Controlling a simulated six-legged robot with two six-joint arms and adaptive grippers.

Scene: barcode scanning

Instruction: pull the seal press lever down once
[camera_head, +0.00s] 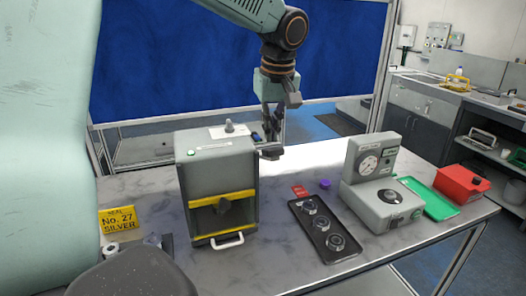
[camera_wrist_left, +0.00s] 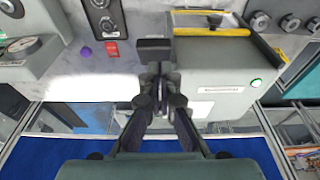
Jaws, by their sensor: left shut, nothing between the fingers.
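The seal press (camera_head: 217,178) is a grey box with yellow bars, a white handle low on its front and a green light on top. It also shows in the wrist view (camera_wrist_left: 212,62). Its lever seems to be the short dark bar (camera_head: 271,151) at the upper right side; a dark block, likely its end (camera_wrist_left: 153,45), shows just beyond my fingertips. My left gripper (camera_head: 270,140) points down at this bar, shut and empty, its fingertips (camera_wrist_left: 160,80) together. Whether they touch the bar I cannot tell. My right gripper is out of view.
A black tray (camera_head: 345,255) with several round parts lies right of the press. A grey gauge device (camera_head: 380,190), a green tray (camera_head: 440,207) and a red bin (camera_head: 462,182) stand further right. A yellow sign (camera_head: 117,219) stands left.

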